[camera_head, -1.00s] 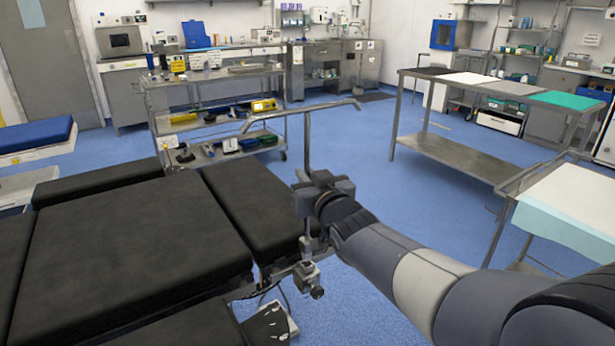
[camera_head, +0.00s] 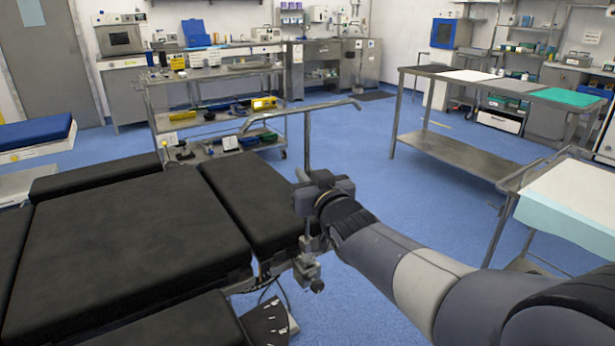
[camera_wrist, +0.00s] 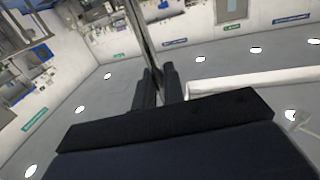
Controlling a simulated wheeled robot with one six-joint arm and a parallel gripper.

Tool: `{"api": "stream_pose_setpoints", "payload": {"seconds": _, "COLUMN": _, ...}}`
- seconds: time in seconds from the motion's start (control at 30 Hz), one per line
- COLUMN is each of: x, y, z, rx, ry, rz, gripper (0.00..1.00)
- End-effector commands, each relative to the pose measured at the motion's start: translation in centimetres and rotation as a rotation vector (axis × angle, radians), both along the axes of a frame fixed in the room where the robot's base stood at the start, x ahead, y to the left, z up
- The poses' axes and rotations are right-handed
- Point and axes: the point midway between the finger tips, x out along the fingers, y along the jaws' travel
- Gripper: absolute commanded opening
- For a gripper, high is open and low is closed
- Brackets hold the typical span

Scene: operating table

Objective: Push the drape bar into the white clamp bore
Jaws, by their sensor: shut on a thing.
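The drape bar (camera_head: 307,140) is a thin grey metal post with a long crosspiece on top, standing roughly upright. My gripper (camera_head: 314,192) is shut on its post, below the crosspiece. In the wrist view, the post rises between the two dark fingers of my gripper (camera_wrist: 158,88). The clamp (camera_head: 307,270) is at the right edge of the black operating table and looks grey here, with a dark knob. It lies just below my gripper. The bar's lower end is near the clamp's top; I cannot tell whether it is inside the bore.
The black-padded operating table (camera_head: 130,240) fills the lower left. A steel trolley (camera_head: 215,75) with instruments stands behind. A long steel table (camera_head: 450,145) and a white-draped cart (camera_head: 575,200) stand at the right. Blue floor between them is clear.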

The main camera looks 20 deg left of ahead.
Motion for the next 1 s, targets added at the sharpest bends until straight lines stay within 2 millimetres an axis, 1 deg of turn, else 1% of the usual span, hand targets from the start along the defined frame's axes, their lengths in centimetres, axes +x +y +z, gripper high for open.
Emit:
{"api": "stream_pose_setpoints", "payload": {"seconds": 0.03, "x": 0.01, "y": -0.01, "z": -0.47, "rx": -0.003, "ry": 0.004, "rz": 0.0, "gripper": 0.0}}
{"api": "stream_pose_setpoints", "payload": {"seconds": 0.3, "x": 0.0, "y": -0.01, "z": -1.25, "rx": -0.004, "ry": 0.006, "rz": -0.001, "gripper": 0.0}}
{"api": "stream_pose_setpoints", "payload": {"seconds": 0.33, "x": 0.0, "y": -0.01, "z": -1.14, "rx": -0.004, "ry": 0.006, "rz": -0.001, "gripper": 0.12}}
{"api": "stream_pose_setpoints", "payload": {"seconds": 0.63, "x": 0.0, "y": -0.01, "z": -0.99, "rx": -0.003, "ry": 0.004, "rz": 0.0, "gripper": 0.36}}
{"api": "stream_pose_setpoints", "payload": {"seconds": 0.87, "x": -0.05, "y": -0.05, "z": -1.01, "rx": -0.004, "ry": 0.005, "rz": 0.0, "gripper": 0.36}}
{"api": "stream_pose_setpoints", "payload": {"seconds": 1.0, "x": -0.74, "y": -0.62, "z": -0.92, "rx": -0.003, "ry": 0.004, "rz": -0.001, "gripper": 0.36}}
